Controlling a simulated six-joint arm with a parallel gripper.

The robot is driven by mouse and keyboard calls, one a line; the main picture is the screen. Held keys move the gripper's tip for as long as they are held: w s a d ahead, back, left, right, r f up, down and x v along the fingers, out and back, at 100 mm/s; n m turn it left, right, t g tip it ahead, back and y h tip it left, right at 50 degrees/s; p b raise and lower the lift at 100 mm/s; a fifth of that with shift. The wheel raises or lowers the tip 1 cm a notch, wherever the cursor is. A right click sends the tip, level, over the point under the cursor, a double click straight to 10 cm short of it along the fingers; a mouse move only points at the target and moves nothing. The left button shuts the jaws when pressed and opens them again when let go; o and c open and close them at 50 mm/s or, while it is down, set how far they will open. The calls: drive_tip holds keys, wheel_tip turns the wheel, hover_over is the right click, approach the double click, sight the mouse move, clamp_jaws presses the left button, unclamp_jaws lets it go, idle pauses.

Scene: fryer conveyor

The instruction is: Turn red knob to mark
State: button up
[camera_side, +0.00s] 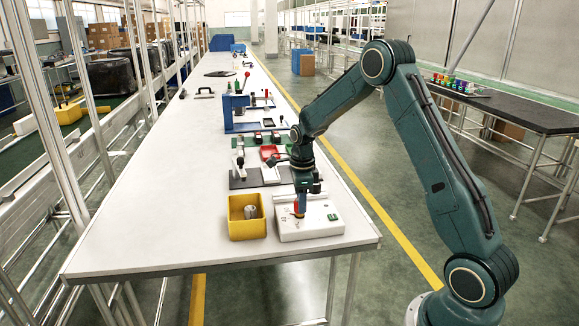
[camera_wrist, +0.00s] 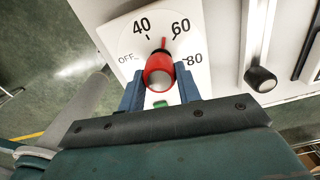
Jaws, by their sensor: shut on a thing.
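The red knob (camera_wrist: 158,72) sits on a white dial plate (camera_wrist: 188,48) marked OFF, 40, 60 and 80 in the wrist view. Its pointer lies between 40 and 60, nearer 60. A green patch (camera_wrist: 160,105) shows on the plate just below the knob. My gripper (camera_wrist: 159,88) is shut on the knob, with a blue finger on each side. In the side view my gripper (camera_side: 300,207) points down onto the white control box (camera_side: 322,219), and the knob there is mostly hidden by the fingers.
A yellow bin (camera_side: 247,228) with grey parts stands just left of the control box. A black knob (camera_wrist: 261,79) is right of the dial. Racks and trays lie farther back on the white table (camera_side: 180,215); its front left is clear.

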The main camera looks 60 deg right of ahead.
drive_tip(key=m, duration=0.4)
drive_tip(key=shift+s+f, duration=0.15)
drive_tip(key=shift+s, duration=0.15)
drive_tip(key=shift+a+f, duration=0.1)
drive_tip(key=shift+f, duration=0.1)
drive_tip(key=o, duration=1)
drive_tip(key=shift+w, duration=0.1)
drive_tip(key=shift+o, duration=0.2)
drive_tip(key=shift+w+r, duration=0.1)
drive_tip(key=shift+r, duration=0.05)
drive_tip(key=shift+r, duration=0.45)
wheel_tip(320, 180, up, 13)
